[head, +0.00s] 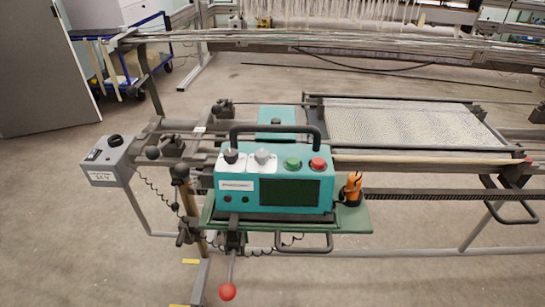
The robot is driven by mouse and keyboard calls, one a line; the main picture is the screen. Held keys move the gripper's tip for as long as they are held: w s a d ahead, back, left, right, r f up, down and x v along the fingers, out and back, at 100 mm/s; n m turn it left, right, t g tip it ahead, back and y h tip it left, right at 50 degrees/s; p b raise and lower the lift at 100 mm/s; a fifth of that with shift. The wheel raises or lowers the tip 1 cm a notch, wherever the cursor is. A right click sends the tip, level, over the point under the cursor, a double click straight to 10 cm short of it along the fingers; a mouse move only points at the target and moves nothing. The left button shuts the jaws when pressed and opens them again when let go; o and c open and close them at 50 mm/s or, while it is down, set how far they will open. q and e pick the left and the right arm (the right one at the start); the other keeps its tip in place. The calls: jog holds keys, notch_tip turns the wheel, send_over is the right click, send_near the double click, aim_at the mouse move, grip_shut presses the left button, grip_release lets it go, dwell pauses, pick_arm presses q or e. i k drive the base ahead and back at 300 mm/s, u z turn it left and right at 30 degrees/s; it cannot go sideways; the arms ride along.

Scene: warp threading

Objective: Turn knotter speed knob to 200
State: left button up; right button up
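A teal control box (275,190) with a black carrying handle stands on the green knotter machine in the middle of the head view. A black knob (231,156) on a white plate sits at its upper left, with a grey knob (263,158) on a white plate just to the right. A separate grey box (108,160) at the left has another black knob (115,141) on top. I cannot tell which knob sets the knotter speed; scale marks and settings are too small to read. Neither of my grippers is in view.
A green button (293,162) and a red button (318,164) sit right of the knobs, above a dark screen (289,192). An orange-handled tool (353,187) stands at the right end. A red-ball lever (228,291) hangs below. Bare floor lies in front.

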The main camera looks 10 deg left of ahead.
aim_at(261, 156)
jog(key=k, duration=1.25)
jog(key=u, duration=0.35)
jog(key=i, duration=0.65)
jog(key=u, duration=0.2)
